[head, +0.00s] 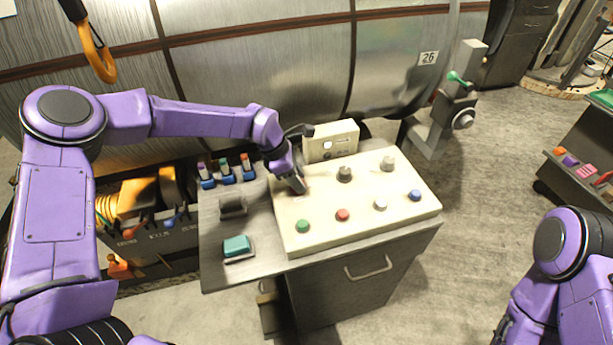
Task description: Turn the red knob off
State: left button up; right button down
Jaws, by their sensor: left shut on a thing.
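A cream control panel (318,236) sits on top of a grey cabinet. My left gripper (297,184) reaches down to the panel's upper left and is shut on a knob there. The gripper hides nearly all of that knob, so I cannot tell its colour or which way it points. Two more knobs stand to its right on the panel, a dark grey one (344,174) and a light grey one (388,163). A round red control (342,215) is in the front row, apart from the gripper. My right gripper is out of the picture.
Green (303,226), white (380,204) and blue (415,195) buttons share the front row. A box with a switch (330,142) stands behind the panel. A teal rocker (236,245) and several small levers (227,170) are to the left.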

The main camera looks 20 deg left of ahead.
pick_arm(q)
jog(key=shift+s+a+f+n+t+b, duration=0.1)
jog(key=shift+f+n+t+b, duration=0.15)
jog(key=shift+n+b, duration=0.45)
jog(key=shift+s+a+f+n+t+b, duration=0.1)
jog(key=shift+f+n+t+b, duration=0.1)
jog(key=shift+n+b, duration=0.45)
jog(key=n+b, duration=0.2)
jog(key=n+t+y+b, duration=0.1)
jog(key=n+b, duration=0.1)
jog(key=n+y+b, duration=0.1)
jog(key=n+b, duration=0.2)
jog(key=shift+s+d+f+t, duration=0.15)
jog(key=shift+s+d+t, duration=0.1)
jog(key=shift+t, duration=0.1)
jog(key=n+y+b, duration=0.2)
jog(key=n+b, duration=0.1)
jog(key=n, duration=0.1)
jog(key=shift+d+n, duration=0.1)
jog(key=shift+n, duration=0.15)
jog(key=shift+d+r+n+y+b, duration=0.15)
jog(key=shift+n+y+b, duration=0.2)
jog(key=shift+n+b, duration=0.4)
jog(key=shift+a+r+n+y+b, duration=0.15)
jog(key=shift+n+y+b, duration=0.25)
jog(key=shift+n, duration=0.65)
jog(key=shift+d+r, duration=0.1)
jog(key=shift+r, duration=0.05)
